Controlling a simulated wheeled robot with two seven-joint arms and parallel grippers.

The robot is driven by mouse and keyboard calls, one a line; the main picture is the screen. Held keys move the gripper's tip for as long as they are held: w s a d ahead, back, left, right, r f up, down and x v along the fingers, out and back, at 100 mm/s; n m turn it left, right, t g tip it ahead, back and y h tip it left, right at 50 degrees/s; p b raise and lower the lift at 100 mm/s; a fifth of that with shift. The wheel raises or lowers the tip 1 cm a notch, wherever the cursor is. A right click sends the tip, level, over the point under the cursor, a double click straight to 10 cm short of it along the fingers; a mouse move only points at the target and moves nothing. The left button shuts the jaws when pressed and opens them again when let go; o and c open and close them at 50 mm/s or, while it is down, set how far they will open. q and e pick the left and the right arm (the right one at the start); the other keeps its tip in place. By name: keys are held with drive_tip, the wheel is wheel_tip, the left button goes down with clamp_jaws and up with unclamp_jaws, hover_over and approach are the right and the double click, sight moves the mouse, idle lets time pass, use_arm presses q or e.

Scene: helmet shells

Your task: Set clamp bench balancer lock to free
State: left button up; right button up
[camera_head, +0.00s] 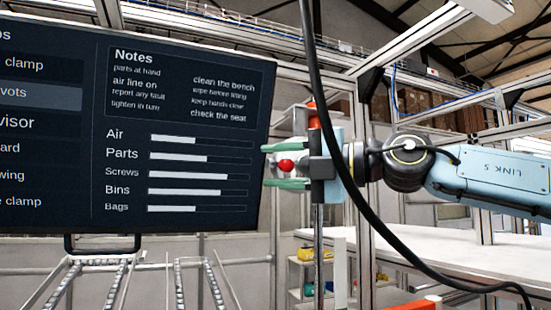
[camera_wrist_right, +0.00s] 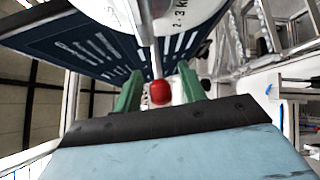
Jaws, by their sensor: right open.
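A small red ball knob (camera_head: 286,166) on a short stem sits between the two green fingers of my right gripper (camera_head: 275,166). In the right wrist view the knob (camera_wrist_right: 160,92) is between the fingertips (camera_wrist_right: 160,90), with a gap on both sides. The gripper is open around it. A white rounded body (camera_wrist_right: 180,14) marked with a kilogram range stands just beyond the stem and is cut off by the frame; it looks like the balancer. I cannot tell the lock's setting. My left gripper is out of view.
A large dark display screen (camera_head: 200,215) fills the left, close to the right gripper's fingertips. A black cable (camera_head: 340,150) hangs in front of my right arm. A white bench (camera_head: 440,245) stands at the lower right, and roller rails (camera_head: 120,285) at the lower left.

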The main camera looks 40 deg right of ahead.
drive_tip(key=shift+w+a, duration=0.2)
drive_tip(key=shift+w, duration=0.1)
clamp_jaws()
